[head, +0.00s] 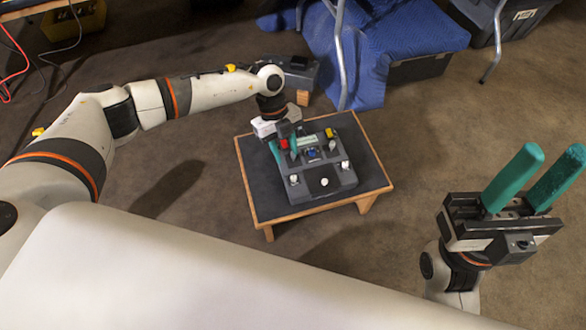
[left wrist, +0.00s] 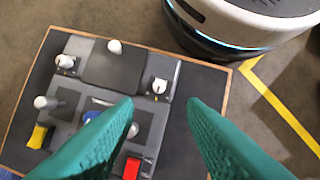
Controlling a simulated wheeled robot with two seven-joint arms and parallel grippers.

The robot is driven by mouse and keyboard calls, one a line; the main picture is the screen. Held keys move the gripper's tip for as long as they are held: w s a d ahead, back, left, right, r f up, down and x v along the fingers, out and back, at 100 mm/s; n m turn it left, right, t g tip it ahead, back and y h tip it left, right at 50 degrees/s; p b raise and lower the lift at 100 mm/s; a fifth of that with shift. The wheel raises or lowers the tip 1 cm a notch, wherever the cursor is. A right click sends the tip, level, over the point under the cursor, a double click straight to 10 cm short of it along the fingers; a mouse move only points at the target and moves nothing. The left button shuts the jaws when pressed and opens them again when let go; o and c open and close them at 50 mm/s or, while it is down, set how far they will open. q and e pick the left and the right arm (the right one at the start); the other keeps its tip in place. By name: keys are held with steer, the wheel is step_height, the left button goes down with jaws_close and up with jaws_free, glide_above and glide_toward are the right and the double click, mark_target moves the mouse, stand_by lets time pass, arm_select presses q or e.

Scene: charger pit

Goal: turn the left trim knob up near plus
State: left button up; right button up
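The grey control box (head: 318,190) sits on a low dark-topped table. My left gripper (head: 276,152) is open and empty above the box's left side. In the left wrist view its green fingers (left wrist: 160,104) are spread, with the knob just past the gap between their tips; contact is not visible. My right gripper (head: 553,152) is open and empty, off to the right, fingers up.
The table (head: 257,190) has a wooden rim. The box also bears a red button (left wrist: 132,168), a yellow button (left wrist: 38,136), a right knob (left wrist: 65,62) and a front knob (left wrist: 115,46). A blue blanket (head: 370,60) and chair legs lie behind.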

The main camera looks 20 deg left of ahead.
mark_target(293, 176)
arm_select(q)
steer(key=b+x, duration=0.2)
steer(key=x, duration=0.5)
steer(key=shift+s+d+f, duration=0.1)
steer(key=shift+d+f, duration=0.05)
steer(key=shift+f, duration=0.15)
steer(key=shift+c, duration=0.6)
jaws_close()
